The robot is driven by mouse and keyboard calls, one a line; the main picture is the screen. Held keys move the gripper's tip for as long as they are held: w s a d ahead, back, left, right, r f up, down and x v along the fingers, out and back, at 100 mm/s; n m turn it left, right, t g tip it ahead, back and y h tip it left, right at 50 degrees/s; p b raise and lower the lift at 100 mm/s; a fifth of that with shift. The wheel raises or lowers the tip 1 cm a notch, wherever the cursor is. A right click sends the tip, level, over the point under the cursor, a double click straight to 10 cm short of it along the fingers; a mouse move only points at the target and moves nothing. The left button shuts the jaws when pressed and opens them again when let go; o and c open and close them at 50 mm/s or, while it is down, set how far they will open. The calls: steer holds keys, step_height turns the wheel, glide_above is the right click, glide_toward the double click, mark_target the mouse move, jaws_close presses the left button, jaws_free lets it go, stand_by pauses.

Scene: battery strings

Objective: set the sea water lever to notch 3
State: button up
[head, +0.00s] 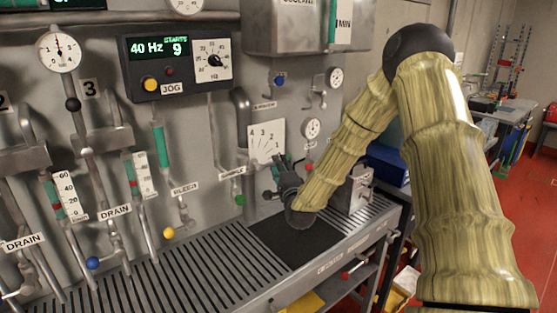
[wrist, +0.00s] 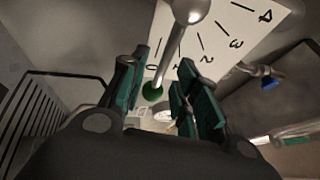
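The lever (wrist: 175,50) is a metal rod with a round metal hub and a green ball knob (wrist: 152,92). It stands in front of a white scale plate (wrist: 225,30) numbered 0 to 4, and its rod lies over the low end, near 0 and 1. The plate also shows in the head view (head: 263,137). My gripper (wrist: 166,85) is open, with one finger on each side of the knob in the wrist view. I cannot tell if either finger touches it. In the head view my gripper (head: 284,168) is just below the plate and hides most of the lever.
A sample pipe and a green knob (head: 240,200) are left of my gripper. A small gauge (head: 312,128) is right of the plate. A slotted bench (head: 210,275) with a black mat (head: 297,243) lies below. A grey box (head: 354,190) stands at the right.

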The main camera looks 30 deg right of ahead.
steer(key=shift+x, duration=1.3)
jaws_close()
